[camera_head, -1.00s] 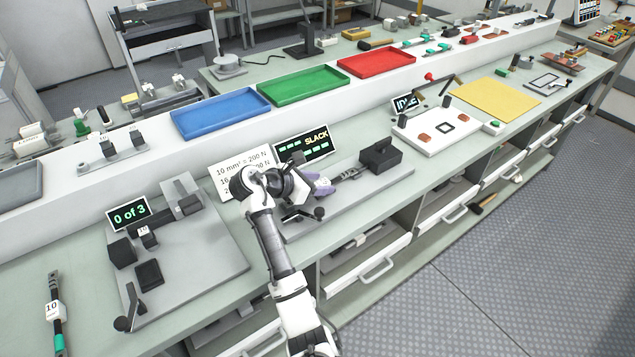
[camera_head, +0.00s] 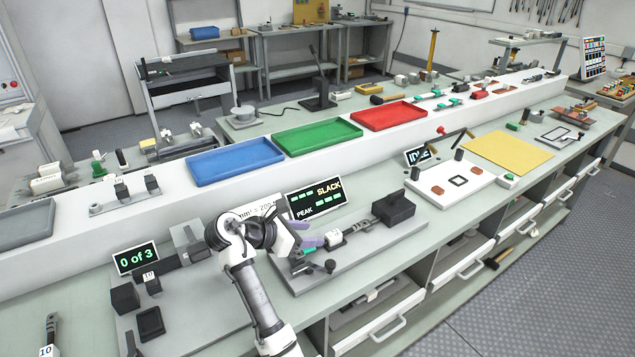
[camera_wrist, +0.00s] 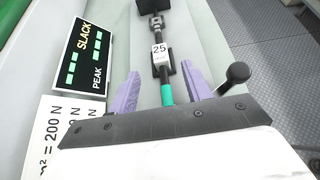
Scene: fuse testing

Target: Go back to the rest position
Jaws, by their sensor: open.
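My gripper (camera_wrist: 165,93) has two purple fingers, spread apart and empty between the tips. In the head view my gripper (camera_head: 316,243) hovers over the left part of the grey pull-test fixture (camera_head: 362,252). In the wrist view a cable with a white "25" tag (camera_wrist: 159,50) lies in the fixture, its green end (camera_wrist: 167,95) showing between the fingers. The fingers do not visibly grip it. The tagged cable also shows in the head view (camera_head: 334,238). No marker of a rest position shows.
A "SLACK / PEAK" display (camera_head: 317,198) and a partly hidden force card (camera_wrist: 70,130) stand behind the fixture. A black lever knob (camera_wrist: 238,72) stands to the right in the wrist view. Blue (camera_head: 236,162), green (camera_head: 318,137) and red (camera_head: 389,115) trays sit on the raised shelf.

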